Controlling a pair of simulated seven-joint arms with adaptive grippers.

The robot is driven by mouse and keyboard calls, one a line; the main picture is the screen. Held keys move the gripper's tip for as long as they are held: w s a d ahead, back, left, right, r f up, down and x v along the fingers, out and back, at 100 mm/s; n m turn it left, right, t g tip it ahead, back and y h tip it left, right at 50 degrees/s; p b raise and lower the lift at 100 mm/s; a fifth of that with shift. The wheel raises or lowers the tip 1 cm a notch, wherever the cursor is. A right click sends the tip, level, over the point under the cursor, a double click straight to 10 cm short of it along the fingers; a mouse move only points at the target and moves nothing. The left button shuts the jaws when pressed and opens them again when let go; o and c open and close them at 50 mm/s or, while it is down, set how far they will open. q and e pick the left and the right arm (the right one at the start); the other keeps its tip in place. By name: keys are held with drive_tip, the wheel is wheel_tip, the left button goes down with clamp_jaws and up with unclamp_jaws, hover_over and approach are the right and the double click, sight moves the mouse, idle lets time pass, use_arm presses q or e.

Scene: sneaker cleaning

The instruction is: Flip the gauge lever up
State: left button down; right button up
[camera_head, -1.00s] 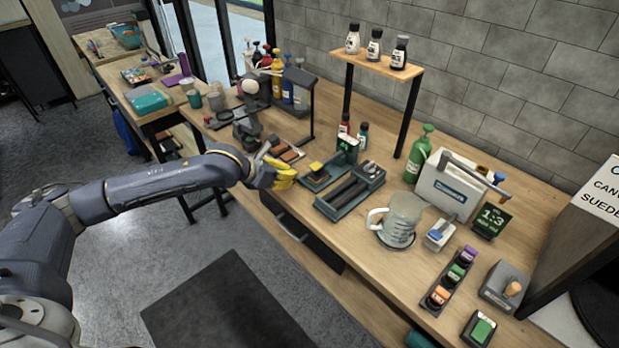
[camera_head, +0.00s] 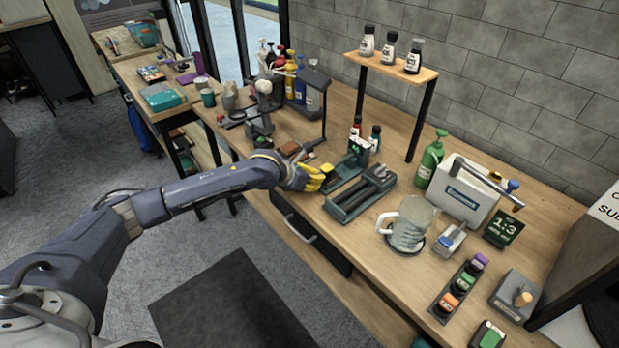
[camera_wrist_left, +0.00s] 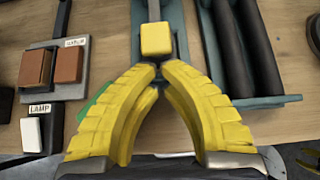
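A lever with a yellow block-shaped tip (camera_head: 328,170) lies low on a teal-grey base beside dark rollers; I take it as the gauge lever, though no label on it is readable. In the left wrist view the yellow tip (camera_wrist_left: 155,38) is just ahead of my fingertips, at the end of a grey bar. My left gripper (camera_head: 318,178) has yellow fingers and is close to the lever at the bench's front edge. In the wrist view its fingertips (camera_wrist_left: 161,78) meet, with nothing seen between them. Contact with the lever cannot be told.
Brown rocker switches (camera_wrist_left: 52,66) and a white LAMP switch (camera_wrist_left: 32,135) sit left of the fingers. Dark rollers (camera_head: 362,190) lie to the right. A small green display (camera_head: 358,146) stands behind, and a clear jug (camera_head: 411,222) is farther right.

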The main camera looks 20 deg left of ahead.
use_arm(q)
drive_tip(key=shift+w+d+f, duration=0.2)
drive_tip(key=shift+w+f, duration=0.15)
drive_tip(key=shift+r, duration=0.1)
